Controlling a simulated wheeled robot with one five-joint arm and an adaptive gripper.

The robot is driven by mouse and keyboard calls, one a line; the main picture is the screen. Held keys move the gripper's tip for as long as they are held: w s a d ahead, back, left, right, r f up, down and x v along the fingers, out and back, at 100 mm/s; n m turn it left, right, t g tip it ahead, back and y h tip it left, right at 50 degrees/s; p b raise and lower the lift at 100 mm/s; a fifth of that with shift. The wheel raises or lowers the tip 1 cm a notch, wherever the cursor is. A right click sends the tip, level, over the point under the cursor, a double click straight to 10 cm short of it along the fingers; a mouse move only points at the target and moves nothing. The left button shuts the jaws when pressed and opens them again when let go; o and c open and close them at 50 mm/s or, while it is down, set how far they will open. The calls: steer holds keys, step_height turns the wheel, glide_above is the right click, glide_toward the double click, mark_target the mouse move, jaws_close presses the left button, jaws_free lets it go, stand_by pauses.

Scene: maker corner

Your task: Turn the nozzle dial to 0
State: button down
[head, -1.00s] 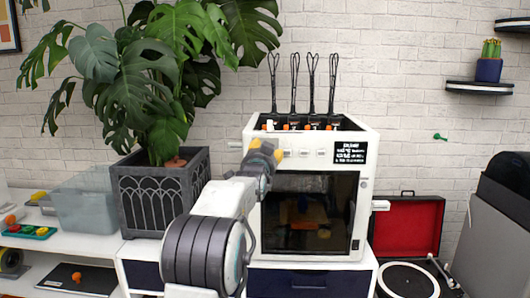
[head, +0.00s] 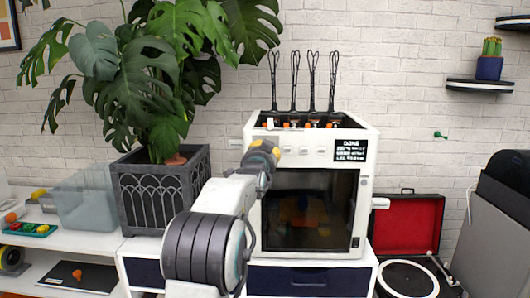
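A white 3D printer (head: 370,200) stands on a white cabinet, its dark front window closed. A row of small pale controls (head: 303,151) runs along its upper front panel, left of a black display (head: 350,151). The display's text is too small to read. I cannot tell which control is the nozzle dial. My gripper (head: 264,149), grey with yellow-orange fingertips, is at the left part of this panel and hides what lies behind it. I cannot tell whether it touches the panel, holds a dial, or is open or shut.
A large leafy plant in a dark planter (head: 160,200) stands close left of my arm. A clear bin (head: 85,207) is farther left. A red-lined turntable case (head: 408,225) is right of the printer. Several black wire loops (head: 294,80) rise from the printer's top.

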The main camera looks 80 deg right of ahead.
steer(key=shift+r, duration=0.3)
stand_by(0.5)
steer(key=shift+f+n+b, duration=0.1)
steer(key=shift+n+b, duration=0.3)
steer(key=shift+b, duration=0.7)
steer(key=shift+n+h+b, duration=0.4)
steer(key=shift+n+b, duration=2.3)
steer(key=shift+n, duration=0.4)
steer(key=shift+w+r, duration=0.1)
steer(key=shift+r, duration=0.15)
steer(key=c, duration=1.4)
jaws_free()
steer(key=o, duration=0.5)
steer(key=shift+f, duration=0.3)
steer(key=shift+a, duration=0.1)
